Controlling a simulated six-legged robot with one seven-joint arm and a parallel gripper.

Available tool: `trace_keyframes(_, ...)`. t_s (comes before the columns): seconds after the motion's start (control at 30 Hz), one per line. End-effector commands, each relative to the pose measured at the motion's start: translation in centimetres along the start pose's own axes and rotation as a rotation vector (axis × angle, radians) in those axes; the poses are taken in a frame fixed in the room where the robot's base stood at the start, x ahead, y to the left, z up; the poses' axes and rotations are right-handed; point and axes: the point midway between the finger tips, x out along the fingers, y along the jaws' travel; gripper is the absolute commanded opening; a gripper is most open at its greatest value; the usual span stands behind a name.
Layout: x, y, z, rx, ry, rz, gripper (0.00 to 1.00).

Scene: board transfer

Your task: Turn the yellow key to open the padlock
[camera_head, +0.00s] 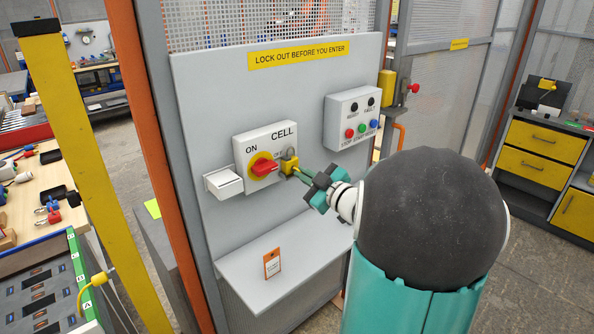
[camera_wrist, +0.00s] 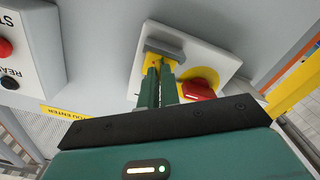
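A switch box marked CELL (camera_head: 267,143) is on the grey panel, with a red rotary knob (camera_head: 264,167) on a yellow disc; the knob also shows in the wrist view (camera_wrist: 199,90). At the box's right edge is a grey and yellow padlock (camera_head: 289,157), whose grey part (camera_wrist: 166,51) shows in the wrist view. The yellow key (camera_wrist: 159,64) shows at my fingertips, mostly hidden and hard to separate from the padlock's yellow parts. My gripper (camera_head: 297,172) reaches the padlock from the right. Its green fingers are close together and appear shut on the key.
A white box (camera_head: 223,183) sticks out left of the switch box. A button box (camera_head: 352,117) is up and right. Below, a shelf (camera_head: 285,275) carries an orange-edged tag (camera_head: 272,263). A yellow post (camera_head: 90,165) stands at the left.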

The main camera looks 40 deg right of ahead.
Motion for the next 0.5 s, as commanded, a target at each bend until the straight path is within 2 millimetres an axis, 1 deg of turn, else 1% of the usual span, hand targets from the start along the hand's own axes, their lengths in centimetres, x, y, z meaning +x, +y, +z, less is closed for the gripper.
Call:
trace_keyframes(0.07, 0.02, -0.03, -0.03, 0.026, 0.001, -0.001, 0.00)
trace_keyframes(0.3, 0.03, -0.04, -0.05, 0.276, 0.001, -0.001, 0.00)
trace_keyframes(0.4, 0.02, -0.02, -0.04, 0.326, 0.000, -0.001, 0.00)
trace_keyframes(0.5, 0.02, -0.02, -0.04, 0.331, 0.000, -0.001, 0.00)
